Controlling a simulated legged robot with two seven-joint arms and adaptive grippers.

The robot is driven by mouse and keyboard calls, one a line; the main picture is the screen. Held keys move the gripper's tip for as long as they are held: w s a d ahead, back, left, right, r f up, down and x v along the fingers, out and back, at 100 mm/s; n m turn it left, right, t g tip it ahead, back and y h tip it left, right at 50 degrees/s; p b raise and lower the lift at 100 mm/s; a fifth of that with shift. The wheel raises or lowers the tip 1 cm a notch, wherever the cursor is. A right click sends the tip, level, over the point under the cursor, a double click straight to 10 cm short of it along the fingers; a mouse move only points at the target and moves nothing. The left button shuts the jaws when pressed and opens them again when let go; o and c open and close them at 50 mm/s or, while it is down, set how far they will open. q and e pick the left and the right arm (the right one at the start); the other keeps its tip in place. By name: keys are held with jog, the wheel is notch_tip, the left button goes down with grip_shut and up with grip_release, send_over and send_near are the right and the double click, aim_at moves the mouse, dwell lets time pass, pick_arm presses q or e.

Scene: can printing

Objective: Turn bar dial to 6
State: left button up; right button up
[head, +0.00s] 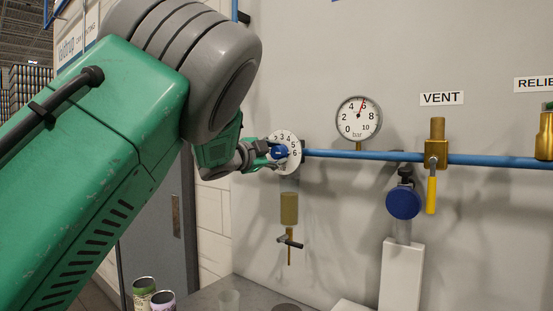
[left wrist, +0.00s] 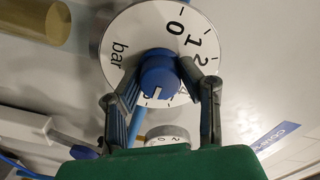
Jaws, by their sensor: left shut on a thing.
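The bar dial (head: 292,138) is a white numbered disc on the grey wall, with a blue knob (head: 279,152) at its centre. My left gripper (head: 272,156) reaches it from the left and is shut on the knob. In the left wrist view the fingers (left wrist: 160,76) lie on both sides of the blue knob (left wrist: 157,68) in front of the dial (left wrist: 118,28). The knob's white mark points down in that view, away from the 0. The fingers and knob hide some numbers. My right gripper is not in view.
A round bar gauge (head: 358,118) has its red needle between 4 and 6. A blue pipe (head: 380,156) runs right from the dial to the brass vent valve (head: 436,147) with its yellow handle (head: 431,194). A blue round knob (head: 403,201) hangs below. Cans (head: 144,290) stand lower left.

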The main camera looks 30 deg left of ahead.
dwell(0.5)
pick_arm(q)
jog(key=o, duration=1.1)
jog(key=shift+f, duration=0.1)
jog(key=shift+w+a, duration=0.1)
jog(key=shift+s, duration=0.2)
jog(key=s, duration=0.7)
jog(key=s+a, duration=0.1)
jog(key=s, duration=0.3)
jog(key=shift+s+f, duration=0.15)
jog(key=shift+s, duration=0.05)
